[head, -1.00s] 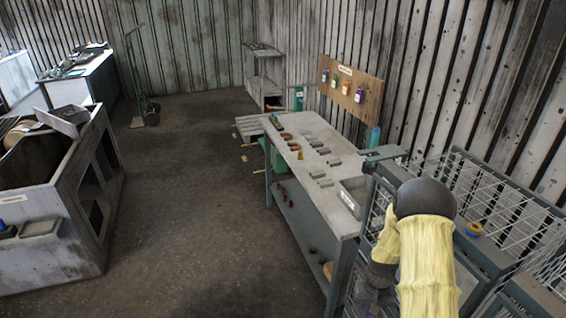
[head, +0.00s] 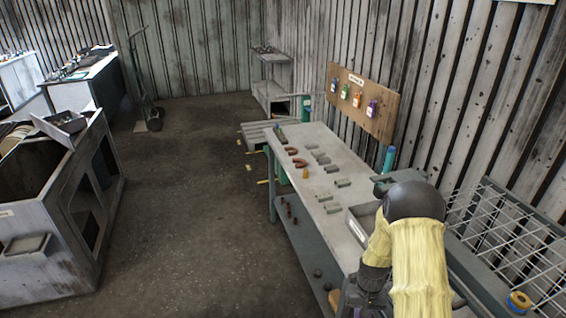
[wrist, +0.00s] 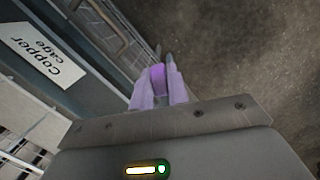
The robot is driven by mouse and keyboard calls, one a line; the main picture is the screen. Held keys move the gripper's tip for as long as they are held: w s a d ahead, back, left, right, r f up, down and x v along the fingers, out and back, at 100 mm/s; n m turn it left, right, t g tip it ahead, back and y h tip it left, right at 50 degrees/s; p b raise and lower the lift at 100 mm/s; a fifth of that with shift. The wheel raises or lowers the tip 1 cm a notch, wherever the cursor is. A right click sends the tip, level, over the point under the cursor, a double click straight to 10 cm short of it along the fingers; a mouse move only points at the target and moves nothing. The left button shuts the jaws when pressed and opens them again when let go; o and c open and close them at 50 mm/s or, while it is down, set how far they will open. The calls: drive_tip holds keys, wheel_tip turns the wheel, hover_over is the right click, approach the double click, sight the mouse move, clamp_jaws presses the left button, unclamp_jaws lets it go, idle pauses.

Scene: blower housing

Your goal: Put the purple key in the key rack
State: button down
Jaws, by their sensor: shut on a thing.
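In the wrist view my gripper (wrist: 163,62) is shut on a purple piece, the purple key (wrist: 158,77). Only a small part of the key shows between the fingers. In the head view the arm hides most of the gripper at the bottom, and the key cannot be made out. The likely key rack is a wooden board (head: 393,118) on the right wall above the far side of the bench. It carries a small label and blue, green, orange and purple tags in a row. My gripper is well apart from this board, nearer to me.
A long grey bench (head: 322,206) with blocks, horseshoe-shaped pieces and a grey bin (head: 362,222) stands before the board. A wire cage (head: 500,215) is at right; a "Copper cage" label (wrist: 45,54) shows beside my gripper. A grey cabinet (head: 60,225) stands left. The floor between is clear.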

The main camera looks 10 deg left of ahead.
drive_tip(key=shift+s+d, duration=0.2)
drive_tip(key=shift+s, duration=0.1)
drive_tip(key=s+f, duration=0.3)
drive_tip(key=f, duration=1.2)
drive_tip(key=shift+s+a, duration=0.15)
drive_tip(key=shift+s, duration=0.25)
drive_tip(key=shift+r, duration=0.1)
